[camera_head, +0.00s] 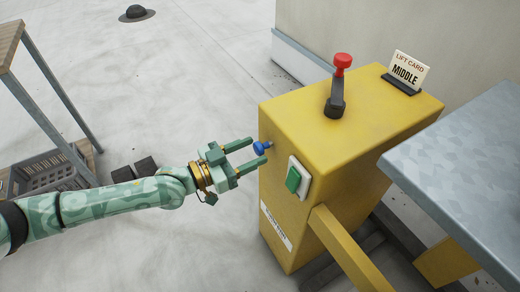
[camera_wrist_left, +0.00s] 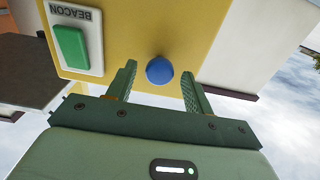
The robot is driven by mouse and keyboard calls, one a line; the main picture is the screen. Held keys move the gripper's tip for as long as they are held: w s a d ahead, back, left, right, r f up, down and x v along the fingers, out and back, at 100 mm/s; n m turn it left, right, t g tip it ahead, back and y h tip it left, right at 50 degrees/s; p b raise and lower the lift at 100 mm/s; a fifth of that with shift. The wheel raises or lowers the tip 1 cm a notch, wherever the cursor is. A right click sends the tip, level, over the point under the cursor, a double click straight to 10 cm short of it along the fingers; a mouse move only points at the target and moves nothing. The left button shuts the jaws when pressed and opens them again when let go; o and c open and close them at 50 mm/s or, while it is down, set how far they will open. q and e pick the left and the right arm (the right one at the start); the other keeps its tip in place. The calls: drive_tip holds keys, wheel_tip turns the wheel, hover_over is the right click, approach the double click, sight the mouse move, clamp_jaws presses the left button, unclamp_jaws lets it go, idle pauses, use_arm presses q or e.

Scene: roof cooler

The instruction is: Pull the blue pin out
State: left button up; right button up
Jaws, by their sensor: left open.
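The blue pin (camera_head: 260,148) sticks out of the side of the yellow box (camera_head: 350,115), with its round head outward. My left gripper (camera_head: 257,151) is open, its green fingers pointing at the box with the pin's head between or just beyond their tips. In the left wrist view the pin's blue head (camera_wrist_left: 159,70) shows between the two spread fingertips (camera_wrist_left: 158,75), apparently touching neither. The pin's shaft shows only as a short stub at the box in the head view. My right gripper is not in view.
A green rocker switch (camera_head: 294,179) on a white plate sits on the box beside the pin; its plate reads BEACON in the wrist view. A red-knobbed lever (camera_head: 340,85) and a lift card reading MIDDLE (camera_head: 408,70) are on top. A grey table (camera_head: 470,165) stands right.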

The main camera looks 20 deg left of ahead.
use_arm(q)
drive_tip(key=shift+x, duration=1.35)
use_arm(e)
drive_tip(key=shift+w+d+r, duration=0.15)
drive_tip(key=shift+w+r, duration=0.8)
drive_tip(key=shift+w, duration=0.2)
